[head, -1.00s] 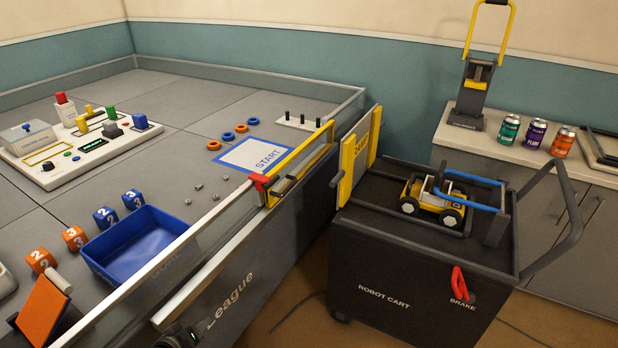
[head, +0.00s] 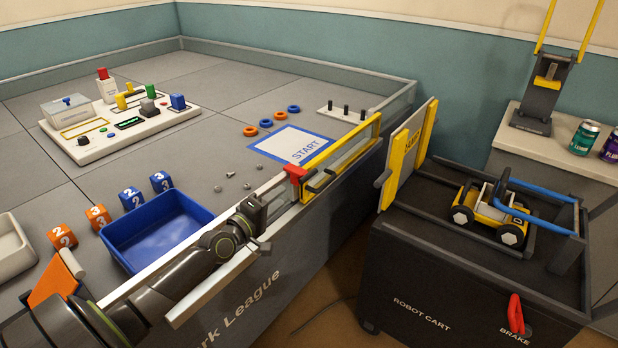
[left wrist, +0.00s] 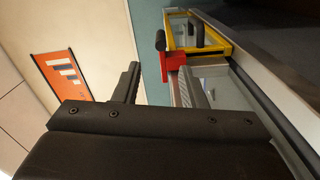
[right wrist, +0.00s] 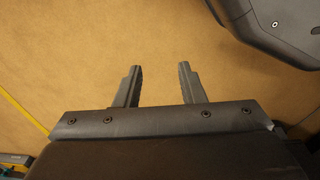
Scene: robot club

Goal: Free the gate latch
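The red gate latch (head: 294,173) sits on the field's rail at the near end of the yellow gate (head: 343,160). My left gripper (head: 262,222) is over the rail, just short of the latch. In the left wrist view its two fingers are apart with nothing between them. There the red latch (left wrist: 177,61) shows beyond the right finger, beside the yellow gate frame (left wrist: 212,52); I cannot tell whether they touch. My right gripper (right wrist: 160,68) is open and empty above the brown floor, and does not show in the head view.
A blue tray (head: 205,212) and several numbered cubes (head: 131,199) lie inside the field wall, left of my left arm. The robot cart (head: 420,290) stands right of the gate, with a yellow buggy (head: 488,214) on top. Floor shows between field and cart.

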